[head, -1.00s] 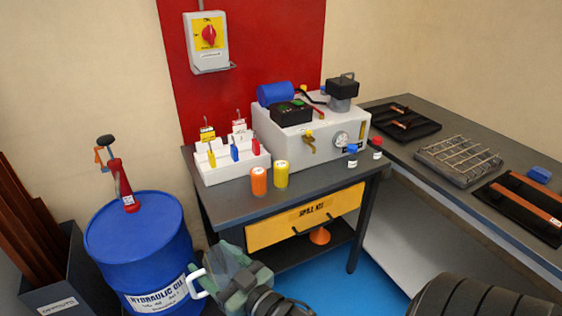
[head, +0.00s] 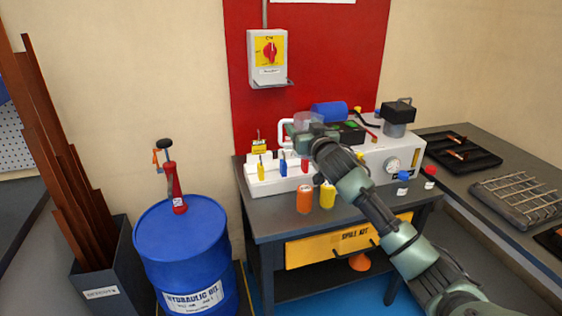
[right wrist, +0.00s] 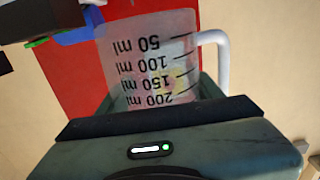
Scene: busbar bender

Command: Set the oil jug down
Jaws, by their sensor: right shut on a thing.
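The oil jug (right wrist: 150,62) is a translucent measuring jug with dark ml marks and a white side handle. My right gripper (right wrist: 160,105) is shut on it. In the head view the jug (head: 307,119) is in front of the red panel, at the left end of the grey hydraulic unit (head: 375,155) and behind the white lockout rack. My gripper (head: 308,134) covers part of it, and its base is hidden. I cannot tell whether it touches anything below. My left gripper is out of view.
The white rack (head: 265,183) holds padlocks and tags. An orange can (head: 305,199) and a yellow can (head: 327,194) stand at the front of the dark bench (head: 275,230). Two small bottles stand to the right. A blue oil drum (head: 180,240) is at the left.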

